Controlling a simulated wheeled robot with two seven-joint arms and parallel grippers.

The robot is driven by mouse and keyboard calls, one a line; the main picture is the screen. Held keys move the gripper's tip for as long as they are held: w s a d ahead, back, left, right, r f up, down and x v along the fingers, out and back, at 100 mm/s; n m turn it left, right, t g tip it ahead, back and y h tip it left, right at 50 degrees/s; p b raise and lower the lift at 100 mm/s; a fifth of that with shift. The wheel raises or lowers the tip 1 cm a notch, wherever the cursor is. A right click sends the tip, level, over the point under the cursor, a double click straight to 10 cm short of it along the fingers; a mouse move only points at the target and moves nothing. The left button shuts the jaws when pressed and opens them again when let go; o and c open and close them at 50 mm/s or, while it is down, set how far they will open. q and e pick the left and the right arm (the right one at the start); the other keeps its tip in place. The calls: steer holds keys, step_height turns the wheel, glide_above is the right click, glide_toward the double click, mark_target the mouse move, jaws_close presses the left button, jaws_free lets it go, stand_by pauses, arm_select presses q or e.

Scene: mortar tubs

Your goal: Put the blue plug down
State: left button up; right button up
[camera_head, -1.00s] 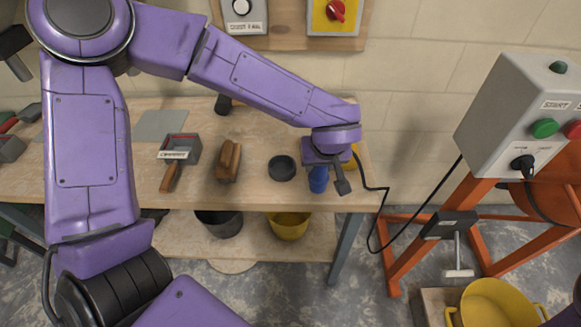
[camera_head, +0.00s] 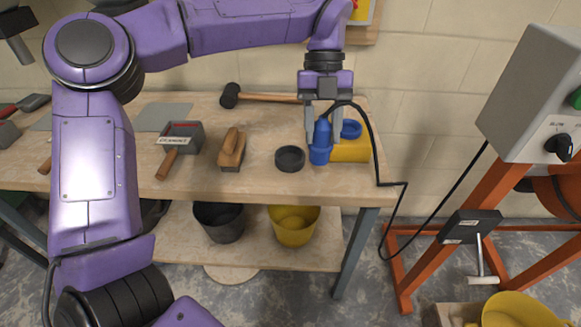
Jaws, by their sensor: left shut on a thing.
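The blue plug (camera_head: 320,153) is upright at the right front of the wooden bench (camera_head: 250,190). My left gripper (camera_head: 323,134) points down from above and is shut on the plug's upper part, with a finger on either side. I cannot tell whether the plug's lower end touches the bench top. Its black cable (camera_head: 372,140) loops over to the right and hangs past the bench edge. A yellow socket (camera_head: 352,152) with a blue lid lies just right of the plug.
A black ring-like cup (camera_head: 290,158) sits left of the plug. A wooden float (camera_head: 231,149), a grey box scoop (camera_head: 180,137) and a mallet (camera_head: 231,95) lie farther left and behind. A grey control box (camera_head: 535,100) on an orange frame stands right.

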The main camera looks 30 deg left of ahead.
arm_select(q)
steer(key=s+r+n+t+h+b, duration=0.1)
steer(key=s+r+n+t+b, duration=0.15)
steer(key=n, duration=0.65)
steer(key=s+r+n+t+b, duration=0.1)
steer(key=s+n+t+b, duration=0.2)
steer(key=n, duration=0.5)
steer(key=shift+t, duration=0.35)
steer(key=w+a+f+p, duration=0.1)
steer(key=w+a+f, duration=0.2)
steer(key=f, duration=0.1)
steer(key=w+a+f+p, duration=0.1)
steer(key=w+a+f, duration=0.2)
steer(key=w+f, duration=0.1)
steer(key=w+a+f+p, duration=0.1)
steer(key=w+a+f, duration=0.2)
steer(key=a+f, duration=0.1)
steer(key=shift+w+f, duration=0.2)
steer(key=shift+f, duration=0.25)
steer(key=o, duration=1.1)
steer(key=shift+o, duration=0.2)
steer(key=shift+r, duration=0.1)
